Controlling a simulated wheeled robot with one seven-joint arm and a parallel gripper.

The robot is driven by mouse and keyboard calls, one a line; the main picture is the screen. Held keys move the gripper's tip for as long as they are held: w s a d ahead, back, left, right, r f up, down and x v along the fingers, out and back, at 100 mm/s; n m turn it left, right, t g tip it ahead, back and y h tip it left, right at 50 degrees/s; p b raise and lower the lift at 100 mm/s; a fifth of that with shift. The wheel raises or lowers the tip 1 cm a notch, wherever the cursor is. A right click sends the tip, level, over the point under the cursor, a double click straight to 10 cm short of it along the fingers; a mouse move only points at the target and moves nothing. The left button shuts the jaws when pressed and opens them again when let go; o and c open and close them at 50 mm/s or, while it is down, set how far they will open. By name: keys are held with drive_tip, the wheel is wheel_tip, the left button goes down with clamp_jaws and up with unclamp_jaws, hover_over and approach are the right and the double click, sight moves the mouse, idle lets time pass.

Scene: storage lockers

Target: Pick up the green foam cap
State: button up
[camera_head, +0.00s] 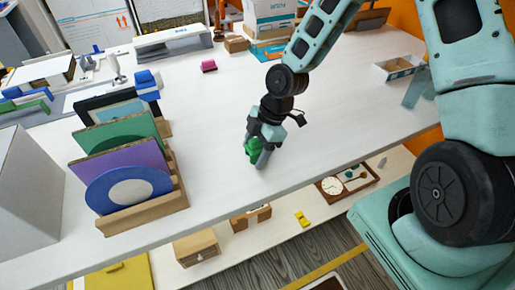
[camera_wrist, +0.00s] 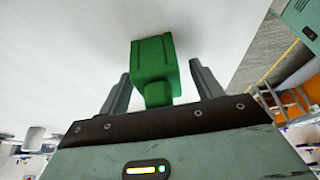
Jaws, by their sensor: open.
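The green foam cap (camera_head: 253,149) is on the white table near its front edge, partly hidden by my gripper in the head view. In the wrist view the green cap (camera_wrist: 155,68) is a blocky green piece between my two fingers, with gaps visible on both sides. My gripper (camera_head: 258,158) points down at the cap with its jaws open. In the wrist view my gripper's fingers (camera_wrist: 160,85) stand left and right of the cap. I cannot tell how far down the cap the fingertips reach.
A wooden rack (camera_head: 150,214) with coloured panels and discs stands to the left. A pink block (camera_head: 208,66) lies farther back. A small open box (camera_head: 398,67) is at the back right. The white table (camera_head: 340,110) is clear to the right of my gripper. A lower shelf holds several items.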

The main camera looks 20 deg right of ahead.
sight(255, 140)
drive_tip(key=c, duration=1)
drive_tip(key=shift+r, duration=0.1)
drive_tip(key=shift+c, duration=0.2)
wheel_tip(255, 140, up, 10)
drive_tip(key=shift+f+p, duration=0.1)
drive_tip(key=shift+p, duration=0.2)
